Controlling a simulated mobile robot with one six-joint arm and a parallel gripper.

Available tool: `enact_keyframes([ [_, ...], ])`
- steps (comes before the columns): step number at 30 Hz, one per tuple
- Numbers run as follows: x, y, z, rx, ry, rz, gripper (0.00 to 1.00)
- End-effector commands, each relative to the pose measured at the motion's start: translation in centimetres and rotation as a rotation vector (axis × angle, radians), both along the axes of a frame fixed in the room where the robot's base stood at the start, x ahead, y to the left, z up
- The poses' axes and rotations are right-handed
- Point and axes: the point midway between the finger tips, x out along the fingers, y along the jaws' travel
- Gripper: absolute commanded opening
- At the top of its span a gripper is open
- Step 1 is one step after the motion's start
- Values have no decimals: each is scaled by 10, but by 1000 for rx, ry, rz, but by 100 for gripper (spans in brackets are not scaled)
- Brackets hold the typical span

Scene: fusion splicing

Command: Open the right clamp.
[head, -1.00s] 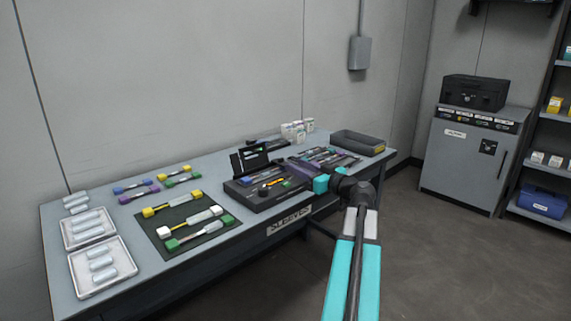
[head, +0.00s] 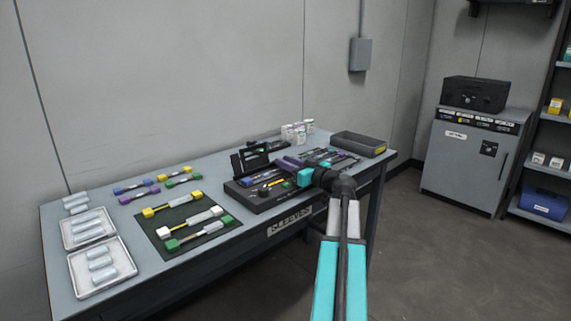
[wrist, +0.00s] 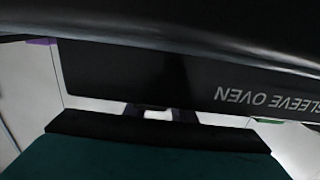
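The splicer (head: 262,203) is a low black box on the table, with its dark screen or lid (head: 249,160) raised at the back. Coloured parts (head: 270,184) show on its top. I cannot make out the right clamp; it is small and may be hidden by my arm. My gripper (head: 285,164) reaches in from the right, above the splicer's right end. In the wrist view, two short dark fingers (wrist: 158,114) show with a light gap between them, against a dark body. Whether they hold anything is unclear.
A dark body lettered SLEEVE OVEN (wrist: 270,99) fills much of the wrist view, very close. A dark mat (head: 185,228) with coloured-ended holders and white trays (head: 103,291) are left.

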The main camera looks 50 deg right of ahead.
Motion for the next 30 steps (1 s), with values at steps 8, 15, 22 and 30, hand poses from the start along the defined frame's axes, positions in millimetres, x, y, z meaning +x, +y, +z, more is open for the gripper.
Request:
enact_keyframes([
  [8,0,4,0,0,1,2,0],
  [15,1,2,3,1,21,6,0],
  [22,3,2,9,4,79,7,0],
  [30,7,1,19,13,199,7,0],
])
